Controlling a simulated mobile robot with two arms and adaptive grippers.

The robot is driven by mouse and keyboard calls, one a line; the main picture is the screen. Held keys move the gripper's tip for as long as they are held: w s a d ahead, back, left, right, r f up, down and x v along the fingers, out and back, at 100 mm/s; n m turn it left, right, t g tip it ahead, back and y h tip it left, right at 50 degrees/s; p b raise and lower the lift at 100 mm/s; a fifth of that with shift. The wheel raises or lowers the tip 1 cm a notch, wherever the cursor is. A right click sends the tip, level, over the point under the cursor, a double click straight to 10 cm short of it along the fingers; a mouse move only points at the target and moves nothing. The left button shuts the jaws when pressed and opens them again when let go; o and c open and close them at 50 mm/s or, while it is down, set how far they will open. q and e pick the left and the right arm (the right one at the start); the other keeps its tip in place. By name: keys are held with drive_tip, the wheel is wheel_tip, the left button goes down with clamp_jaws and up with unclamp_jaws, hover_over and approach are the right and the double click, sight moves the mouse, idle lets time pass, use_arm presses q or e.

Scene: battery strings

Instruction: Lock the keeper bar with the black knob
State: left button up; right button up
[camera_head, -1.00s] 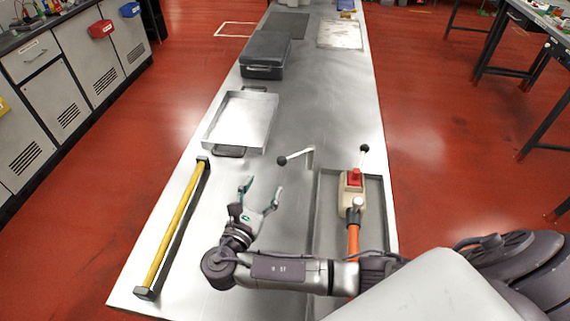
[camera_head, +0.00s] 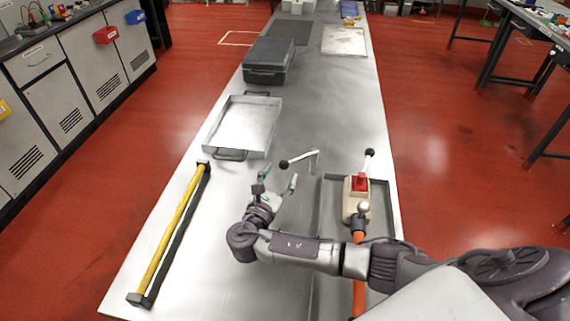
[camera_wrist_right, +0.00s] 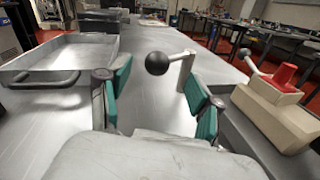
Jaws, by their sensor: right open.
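The black knob (camera_head: 284,164) is a small ball on the end of a thin metal bar (camera_head: 303,156), which bends down at its right end in the head view. In the right wrist view the black knob (camera_wrist_right: 158,63) shows ahead, between and beyond the fingers, with the bar (camera_wrist_right: 184,66) running to its right. My right gripper (camera_head: 276,184) is open and empty, just short of the knob and apart from it. Its teal finger pads also show in the right wrist view (camera_wrist_right: 160,95). My left gripper is not in view.
A beige block with a red top (camera_head: 357,199) and a lever stands at the right in a shallow tray (camera_head: 331,215). A yellow bar (camera_head: 171,235) lies at the left. A metal tray (camera_head: 217,150) and a dark case (camera_head: 268,62) stand farther back.

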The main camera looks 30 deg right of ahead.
sight(283, 169)
drive_tip(key=shift+x, duration=2.15)
drive_tip(key=shift+c, duration=0.2)
